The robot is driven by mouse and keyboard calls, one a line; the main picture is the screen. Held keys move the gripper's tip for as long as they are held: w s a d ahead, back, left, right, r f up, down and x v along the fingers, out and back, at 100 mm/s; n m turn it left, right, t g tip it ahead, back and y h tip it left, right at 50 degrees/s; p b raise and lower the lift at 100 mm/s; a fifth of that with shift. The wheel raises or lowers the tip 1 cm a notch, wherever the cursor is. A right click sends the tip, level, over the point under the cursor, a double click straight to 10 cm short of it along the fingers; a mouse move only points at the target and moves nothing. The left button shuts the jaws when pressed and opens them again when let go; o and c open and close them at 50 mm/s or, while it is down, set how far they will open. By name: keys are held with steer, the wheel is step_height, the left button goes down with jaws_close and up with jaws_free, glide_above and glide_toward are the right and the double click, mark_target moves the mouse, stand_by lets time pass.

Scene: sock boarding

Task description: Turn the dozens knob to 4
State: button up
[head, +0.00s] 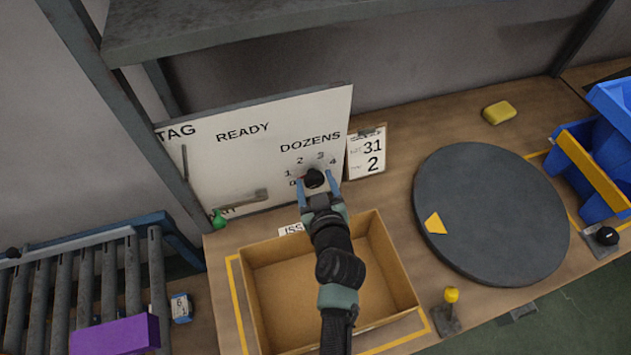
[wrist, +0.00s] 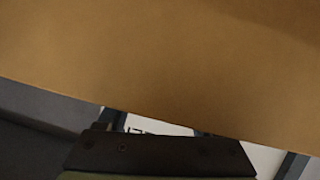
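The dozens knob (head: 314,178) is a round black knob on the white panel (head: 225,160), below the word DOZENS, with the numbers 0 to 4 arced around it. Which number it points at cannot be made out. My gripper (head: 318,190) is at the knob, with one blue finger on each side and the knob showing between the tips. The fingers look spread wider than the knob, with a gap at the right. In the wrist view the black gripper body shows at the bottom, and the knob is not visible.
An open cardboard box (head: 260,310) stands below my arm; cardboard fills much of the wrist view (wrist: 160,60). A card reading 31 and 2 (head: 367,152) is right of the panel. A dark round turntable (head: 490,215), blue bins (head: 600,150) and a roller conveyor (head: 70,285) flank the box.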

jaws_close()
steer(key=shift+w+d+f+m+y+b, duration=0.15)
steer(key=shift+m+y+b, duration=0.25)
steer(key=shift+m+b, duration=0.55)
steer(key=shift+m+g+y+b, duration=0.4)
steer(key=shift+m+y+b, duration=0.3)
steer(key=shift+b, duration=0.25)
steer(key=shift+o, duration=1.6)
jaws_free()
steer(key=b+v, duration=0.1)
steer(key=v, duration=1.2)
steer(key=shift+r, duration=0.2)
